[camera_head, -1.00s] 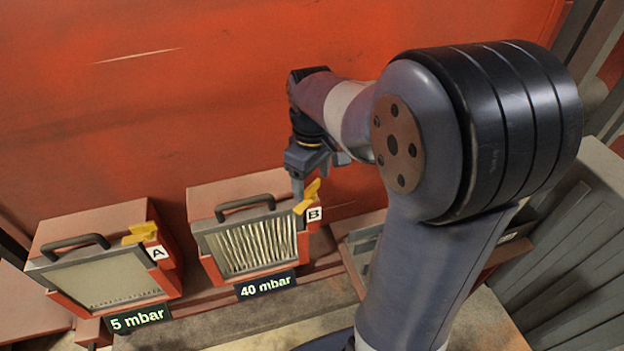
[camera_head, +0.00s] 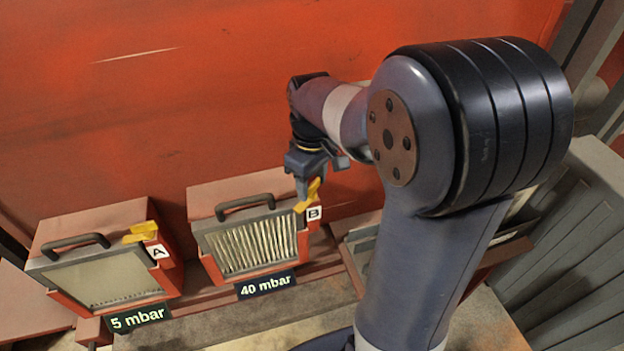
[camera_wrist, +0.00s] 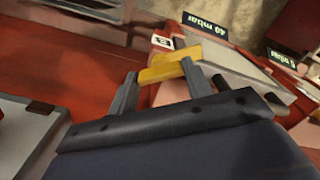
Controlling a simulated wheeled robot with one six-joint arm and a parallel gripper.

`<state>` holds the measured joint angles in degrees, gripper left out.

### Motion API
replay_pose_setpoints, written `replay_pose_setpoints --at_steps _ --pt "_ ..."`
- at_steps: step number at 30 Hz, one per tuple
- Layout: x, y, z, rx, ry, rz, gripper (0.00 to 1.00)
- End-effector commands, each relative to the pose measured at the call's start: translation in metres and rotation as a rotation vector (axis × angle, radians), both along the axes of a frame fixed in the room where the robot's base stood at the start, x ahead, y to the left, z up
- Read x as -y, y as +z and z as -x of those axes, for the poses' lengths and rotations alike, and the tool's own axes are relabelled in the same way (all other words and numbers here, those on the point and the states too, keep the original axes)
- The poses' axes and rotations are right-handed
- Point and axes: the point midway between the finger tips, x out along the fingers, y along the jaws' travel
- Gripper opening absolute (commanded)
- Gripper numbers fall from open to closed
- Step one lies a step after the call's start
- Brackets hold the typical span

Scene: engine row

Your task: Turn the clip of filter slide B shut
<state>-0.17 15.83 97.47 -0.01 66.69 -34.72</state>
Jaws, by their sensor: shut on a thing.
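Filter slide B (camera_head: 250,247) sits in its red housing, with a pleated front and a dark handle (camera_head: 245,206) on top. Its yellow clip (camera_head: 307,197) is at the upper right corner, next to the white B label (camera_head: 314,213). The clip stands tilted up to the right. My gripper (camera_head: 306,192) is at the clip from above. In the wrist view, the fingers of my gripper (camera_wrist: 159,85) are on either side of the yellow clip (camera_wrist: 165,72), shut on it. The fingers partly hide the clip in both views.
Filter slide A (camera_head: 105,280) stands at the left with its own yellow clip (camera_head: 141,232) and a "5 mbar" sign (camera_head: 140,318). A "40 mbar" sign (camera_head: 266,285) hangs below slide B. A red wall (camera_head: 150,110) rises behind. An open-topped box (camera_head: 362,240) is right of slide B.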

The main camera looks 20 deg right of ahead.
Motion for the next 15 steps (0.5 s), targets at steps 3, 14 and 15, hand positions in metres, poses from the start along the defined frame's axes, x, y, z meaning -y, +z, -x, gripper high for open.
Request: replay_pose_setpoints --at_steps 3,14,15 --pt "-0.0001 0.0003 0.0001 0.000 -0.005 0.000 0.24" --pt "-0.0001 0.0008 -0.0002 0.000 -0.154 0.000 0.24" --pt "-0.0001 0.0008 -0.0002 0.000 -0.183 0.000 0.24"
